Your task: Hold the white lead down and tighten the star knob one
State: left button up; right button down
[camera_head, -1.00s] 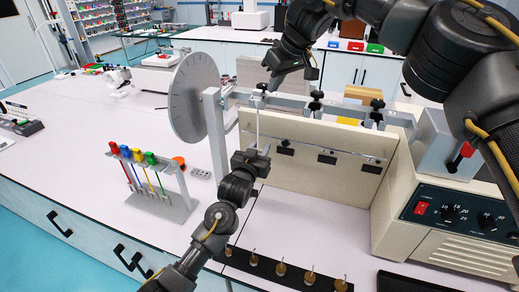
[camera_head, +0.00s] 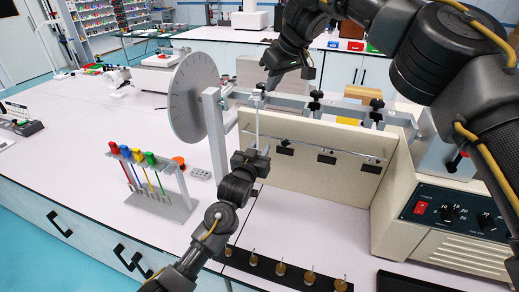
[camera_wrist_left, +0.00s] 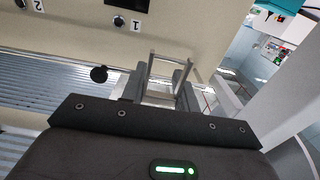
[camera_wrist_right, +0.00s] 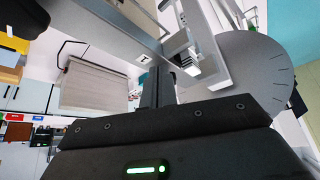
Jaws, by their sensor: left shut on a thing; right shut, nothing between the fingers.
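The white lead (camera_head: 257,126) hangs upright at the left end of the beige panel (camera_head: 310,165). My left gripper (camera_head: 258,152) is shut on its lower end; the fingers also show in the left wrist view (camera_wrist_left: 165,82). Star knob one (camera_head: 262,87) is the dark knob on the metal bar, above the lead. My right gripper (camera_head: 268,80) points down at this knob from above, its fingers closed with nothing between them. In the right wrist view its fingers (camera_wrist_right: 157,86) are by the bar's "1" label (camera_wrist_right: 143,59). The knob's contact with the fingers cannot be made out.
Two more star knobs (camera_head: 315,96) (camera_head: 376,105) stand along the bar. A grey graduated disc (camera_head: 194,98) is left of the post. A rack of coloured tools (camera_head: 150,175) stands on the left. Several brass weights with hooks (camera_head: 281,268) sit in front. A control box (camera_head: 450,220) is right.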

jog(key=shift+s+a, duration=0.1)
jog(key=shift+a, duration=0.1)
jog(key=shift+s+d, duration=0.25)
jog(key=shift+s, duration=0.05)
notch_tip(320, 180, up, 6)
dwell(0.8)
pick_arm(q)
jog(key=o, duration=1)
jog(key=shift+o, duration=0.2)
jog(key=b+v, duration=0.2)
jog(key=v, duration=0.8)
jog(key=shift+s+a, duration=0.2)
jog(key=shift+s, duration=0.15)
pick_arm(e)
notch_tip(320, 180, down, 2)
jog(key=shift+f, duration=0.2)
